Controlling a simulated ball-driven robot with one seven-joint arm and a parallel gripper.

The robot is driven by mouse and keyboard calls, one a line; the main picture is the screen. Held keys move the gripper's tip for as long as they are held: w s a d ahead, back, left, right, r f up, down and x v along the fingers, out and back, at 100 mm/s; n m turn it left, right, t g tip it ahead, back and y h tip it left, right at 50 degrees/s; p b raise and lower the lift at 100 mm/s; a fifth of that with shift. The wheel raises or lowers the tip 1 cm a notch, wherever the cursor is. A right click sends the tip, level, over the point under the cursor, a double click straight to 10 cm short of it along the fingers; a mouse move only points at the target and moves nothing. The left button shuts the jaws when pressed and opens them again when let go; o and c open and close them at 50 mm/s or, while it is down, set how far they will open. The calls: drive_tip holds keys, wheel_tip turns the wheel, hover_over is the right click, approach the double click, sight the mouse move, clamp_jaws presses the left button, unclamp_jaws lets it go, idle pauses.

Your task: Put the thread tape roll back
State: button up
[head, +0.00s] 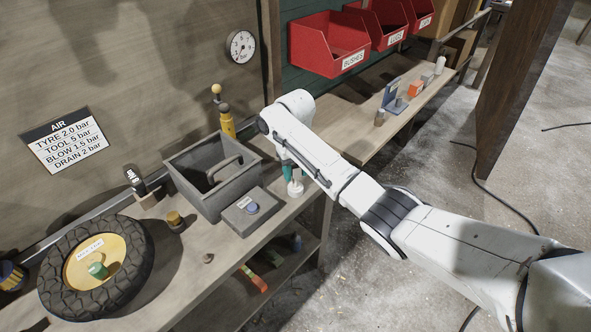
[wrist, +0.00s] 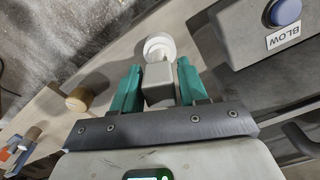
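A white round piece, seemingly the thread tape roll (wrist: 159,46), shows just beyond my fingertips in the wrist view. In the head view it appears as a small white shape (head: 295,188) at the bench's right end, under my gripper (head: 290,172). In the wrist view a pale grey block (wrist: 158,86) stands between the two teal fingers of my gripper (wrist: 159,66). The fingers lie close to both its sides; whether they press on it is unclear. How block and white piece join is hidden.
An open grey tote (head: 213,178) and a tyre (head: 97,268) stand on the bench. A shelf (head: 345,125) holds small items, including a blue bracket (head: 390,95).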

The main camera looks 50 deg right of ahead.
drive_tip(key=shift+o, duration=1.2)
drive_tip(key=shift+r, duration=0.1)
wheel_tip(320, 180, up, 11)
drive_tip(key=shift+f+p, duration=0.15)
drive_tip(key=shift+p, duration=0.45)
drive_tip(key=shift+r+p, duration=0.65)
drive_tip(key=shift+r, duration=0.05)
